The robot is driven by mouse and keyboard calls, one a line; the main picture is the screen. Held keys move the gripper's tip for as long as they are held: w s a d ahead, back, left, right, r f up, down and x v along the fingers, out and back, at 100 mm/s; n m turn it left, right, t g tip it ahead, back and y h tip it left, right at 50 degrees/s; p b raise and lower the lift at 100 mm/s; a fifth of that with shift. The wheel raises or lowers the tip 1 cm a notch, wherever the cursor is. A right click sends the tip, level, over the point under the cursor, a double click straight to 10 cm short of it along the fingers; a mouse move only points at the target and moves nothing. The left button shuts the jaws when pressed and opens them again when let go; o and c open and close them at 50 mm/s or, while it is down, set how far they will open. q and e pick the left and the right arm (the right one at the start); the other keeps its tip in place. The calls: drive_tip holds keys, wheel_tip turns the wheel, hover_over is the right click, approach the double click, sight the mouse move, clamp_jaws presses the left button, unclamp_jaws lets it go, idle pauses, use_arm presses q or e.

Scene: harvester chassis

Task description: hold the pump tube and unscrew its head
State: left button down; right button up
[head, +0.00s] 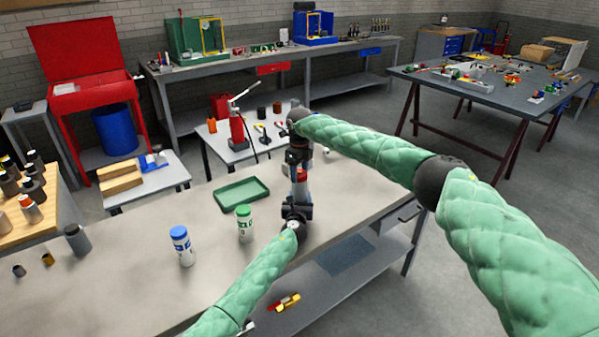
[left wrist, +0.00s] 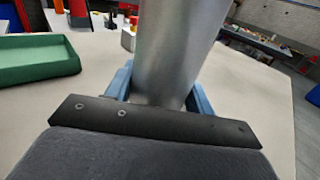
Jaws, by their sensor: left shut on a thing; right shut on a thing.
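The pump tube (left wrist: 178,45) is a smooth, light grey metal cylinder in the left wrist view. My left gripper (left wrist: 160,92) is shut on it, with a blue finger on either side; its upper end is out of that view. In the head view, my left gripper (head: 298,194) is low over the bench, and my right gripper (head: 299,160) is straight above it, pointing down. A small orange-red part (head: 301,174) shows between them. My right gripper is shut on the upper end, where the fingers mostly hide the head. Whether the threads have parted cannot be seen.
On the bench (head: 130,275), a green tray (head: 241,195), a green-capped bottle (head: 245,224) and a blue-capped bottle (head: 181,246) stand left of the grippers. A grey cylinder (head: 77,240) is farther left. The bench's right part is clear.

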use_arm(q)
drive_tip(key=shift+s+f, duration=0.1)
use_arm(e)
drive_tip(key=n, duration=0.4)
drive_tip(key=shift+d, duration=0.1)
drive_tip(key=n, duration=0.5)
drive_tip(key=shift+r+n, duration=0.1)
drive_tip(key=shift+n, duration=0.2)
drive_tip(key=n, duration=0.8)
drive_tip(key=shift+n, duration=0.4)
drive_tip(key=shift+r, duration=0.35)
drive_tip(key=shift+r, duration=0.35)
drive_tip(key=shift+r, duration=0.45)
